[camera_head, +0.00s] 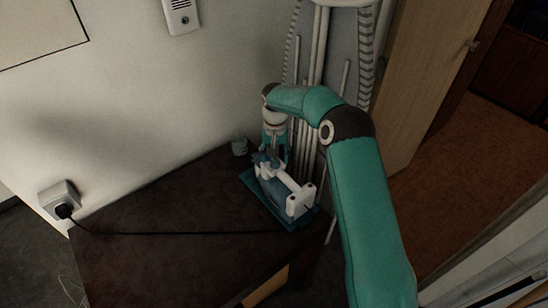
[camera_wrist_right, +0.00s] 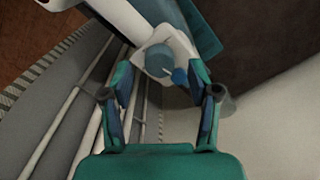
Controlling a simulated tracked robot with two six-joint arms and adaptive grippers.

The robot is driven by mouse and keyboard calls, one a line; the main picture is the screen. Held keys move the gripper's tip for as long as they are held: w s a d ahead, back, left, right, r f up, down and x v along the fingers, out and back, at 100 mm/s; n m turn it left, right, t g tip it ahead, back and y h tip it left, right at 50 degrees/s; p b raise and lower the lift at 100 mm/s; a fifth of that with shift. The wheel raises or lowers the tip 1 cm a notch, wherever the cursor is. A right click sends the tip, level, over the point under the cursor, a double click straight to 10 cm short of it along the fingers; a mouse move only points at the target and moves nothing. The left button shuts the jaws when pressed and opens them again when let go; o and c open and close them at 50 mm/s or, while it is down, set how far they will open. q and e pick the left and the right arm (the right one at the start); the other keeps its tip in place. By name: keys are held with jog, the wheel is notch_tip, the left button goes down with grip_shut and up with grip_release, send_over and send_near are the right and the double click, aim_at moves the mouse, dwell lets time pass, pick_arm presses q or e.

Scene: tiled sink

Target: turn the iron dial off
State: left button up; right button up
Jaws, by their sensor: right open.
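The white and blue iron (camera_head: 285,192) rests on a teal base (camera_head: 254,184) near the right end of the dark table. My right gripper (camera_head: 273,157) points down just behind and above the far end of the iron. In the right wrist view the gripper (camera_wrist_right: 160,85) is open, its two fingers apart. Beyond and between the fingertips is a round blue-grey part (camera_wrist_right: 160,60) on the iron's white body, which may be the dial. A smaller blue knob (camera_wrist_right: 180,76) sits beside it. I cannot tell whether a finger touches either. My left gripper is not in view.
A black cord (camera_head: 160,234) crosses the table to a plug in the wall socket (camera_head: 59,197). White pipes (camera_head: 318,90) rise close behind my gripper. The table's left part is mostly clear.

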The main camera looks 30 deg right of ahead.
jog(key=shift+f, duration=0.8)
jog(key=shift+c, duration=0.4)
jog(key=c, duration=1.1)
jog(key=shift+a, duration=0.15)
